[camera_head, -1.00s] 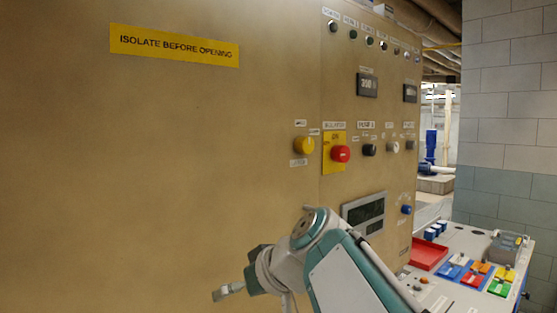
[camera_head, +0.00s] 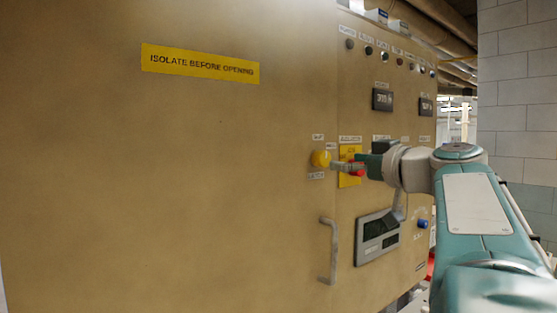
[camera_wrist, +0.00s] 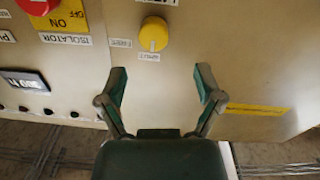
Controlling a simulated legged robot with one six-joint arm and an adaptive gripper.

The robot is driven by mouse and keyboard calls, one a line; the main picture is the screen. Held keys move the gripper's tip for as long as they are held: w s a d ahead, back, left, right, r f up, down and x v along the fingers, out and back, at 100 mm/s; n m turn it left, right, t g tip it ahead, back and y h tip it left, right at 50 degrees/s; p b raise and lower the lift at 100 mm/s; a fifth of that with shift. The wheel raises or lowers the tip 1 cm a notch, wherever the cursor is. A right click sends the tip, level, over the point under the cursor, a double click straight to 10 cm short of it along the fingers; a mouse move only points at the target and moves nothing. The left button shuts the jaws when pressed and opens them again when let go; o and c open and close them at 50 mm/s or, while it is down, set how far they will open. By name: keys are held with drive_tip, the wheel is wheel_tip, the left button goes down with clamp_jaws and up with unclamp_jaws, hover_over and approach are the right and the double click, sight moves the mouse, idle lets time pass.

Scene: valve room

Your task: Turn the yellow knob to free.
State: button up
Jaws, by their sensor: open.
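The yellow knob (camera_head: 320,158) is on the tan panel, with small labels above and below it. It shows larger in the wrist view (camera_wrist: 153,34), where a pale line on its face points toward the lower edge of the picture.
A red knob on a yellow isolator plate (camera_wrist: 65,20) is close beside the yellow knob; my gripper partly covers it in the head view. A handle (camera_head: 331,250) sticks out below. The left panel is flat.

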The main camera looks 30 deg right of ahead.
sight(326, 160)
drive_tip(key=w, duration=0.4)
drive_tip(key=w+d, duration=0.1)
drive_tip(key=w, duration=0.1)
drive_tip(key=shift+f, duration=0.15)
drive_tip(key=shift+w+a, duration=0.1)
drive_tip(key=shift+w, duration=0.25)
drive_tip(key=shift+w+a, duration=0.25)
drive_tip(key=shift+a, duration=0.15)
drive_tip(key=shift+d, duration=0.2)
drive_tip(key=c, duration=1.2)
